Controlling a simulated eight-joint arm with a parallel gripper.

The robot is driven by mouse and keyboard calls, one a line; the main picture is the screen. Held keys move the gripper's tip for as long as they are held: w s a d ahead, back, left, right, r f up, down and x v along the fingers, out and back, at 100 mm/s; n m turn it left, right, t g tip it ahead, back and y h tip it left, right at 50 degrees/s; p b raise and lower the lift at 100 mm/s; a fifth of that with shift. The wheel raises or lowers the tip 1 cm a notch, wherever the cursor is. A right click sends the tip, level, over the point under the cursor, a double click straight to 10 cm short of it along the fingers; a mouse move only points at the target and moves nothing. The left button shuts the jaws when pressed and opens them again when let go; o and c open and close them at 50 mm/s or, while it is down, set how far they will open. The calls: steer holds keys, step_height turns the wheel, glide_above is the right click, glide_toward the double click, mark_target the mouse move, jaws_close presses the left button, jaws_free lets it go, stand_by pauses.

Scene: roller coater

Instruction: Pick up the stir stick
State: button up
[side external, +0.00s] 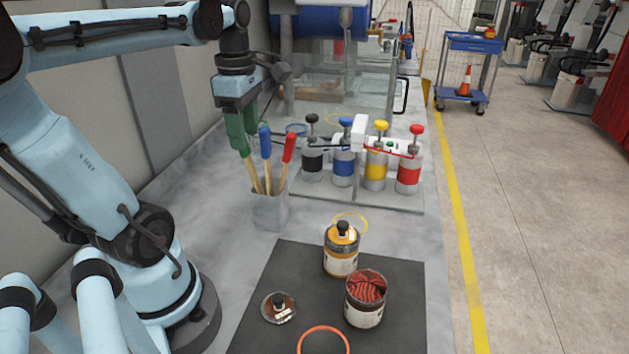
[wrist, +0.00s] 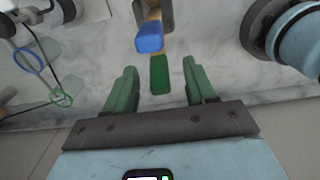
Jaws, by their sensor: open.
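The stir sticks stand in a grey holder (side external: 270,212) on the bench, with wooden shafts leaning out of it. One has a blue handle (side external: 265,142) and one a red handle (side external: 288,148). A third has a green handle (wrist: 159,75), which shows in the wrist view beside the blue handle (wrist: 149,38). In the side view it is hard to tell from my green fingers. My gripper (side external: 240,145) points down over the left of the holder. In the wrist view my gripper (wrist: 160,67) is open, with the green handle between its fingers and gaps on both sides.
Pump bottles with black, blue, yellow and red tops (side external: 408,172) stand behind the holder to the right. On the dark mat (side external: 265,318) are an orange-labelled can (side external: 341,255), an open can of red contents (side external: 365,300) and a round lid (side external: 278,308). Bare bench lies between holder and mat.

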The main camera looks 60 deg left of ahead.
mark_target(248, 148)
steer(key=shift+w+f, duration=0.1)
steer(key=shift+f, duration=2.7)
jaws_close()
steer(key=shift+r, duration=0.2)
